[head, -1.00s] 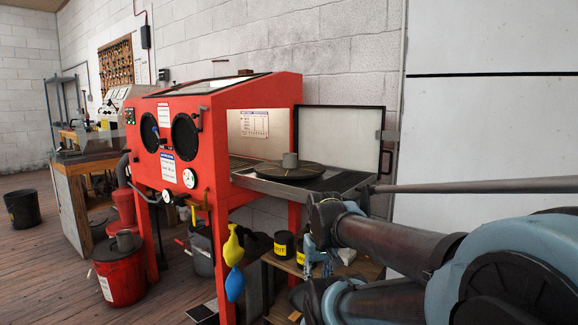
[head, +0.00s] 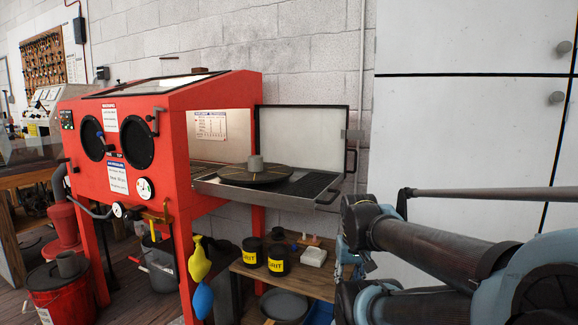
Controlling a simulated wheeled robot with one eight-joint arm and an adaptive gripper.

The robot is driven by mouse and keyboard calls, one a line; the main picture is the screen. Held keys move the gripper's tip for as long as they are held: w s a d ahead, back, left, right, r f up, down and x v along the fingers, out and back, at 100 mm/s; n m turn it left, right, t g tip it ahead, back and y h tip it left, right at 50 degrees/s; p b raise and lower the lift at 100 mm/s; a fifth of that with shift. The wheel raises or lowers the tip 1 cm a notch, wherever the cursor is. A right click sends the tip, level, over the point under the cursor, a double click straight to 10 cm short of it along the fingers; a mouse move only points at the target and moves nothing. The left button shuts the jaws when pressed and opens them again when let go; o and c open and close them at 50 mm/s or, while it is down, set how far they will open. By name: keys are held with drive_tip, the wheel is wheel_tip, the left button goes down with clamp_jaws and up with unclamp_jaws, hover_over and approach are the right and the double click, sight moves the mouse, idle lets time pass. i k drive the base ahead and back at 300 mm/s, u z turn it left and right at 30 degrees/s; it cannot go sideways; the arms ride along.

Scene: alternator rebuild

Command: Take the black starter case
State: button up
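I cannot make out a black starter case for certain in the head view. A short grey cylinder (head: 255,164) stands on a dark round turntable (head: 290,177) on the pulled-out tray of the red blasting cabinet (head: 180,105). My arm (head: 430,250) reaches in from the right edge, folded, with dark links and blue-grey joints. My gripper cannot be seen; it is out of the picture or hidden behind the arm's links.
The cabinet's side door (head: 305,138) stands open. Below, a wooden shelf (head: 255,275) holds black grit tins (head: 279,260) and a white box (head: 313,257). A red bucket (head: 65,295) stands at lower left. A tall white cupboard (head: 470,120) is behind my arm.

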sight(255, 163)
drive_tip(key=z, duration=0.5)
drive_tip(key=k, duration=1.25)
drive_tip(key=u, duration=0.85)
drive_tip(key=i, duration=1.05)
drive_tip(key=z, duration=0.05)
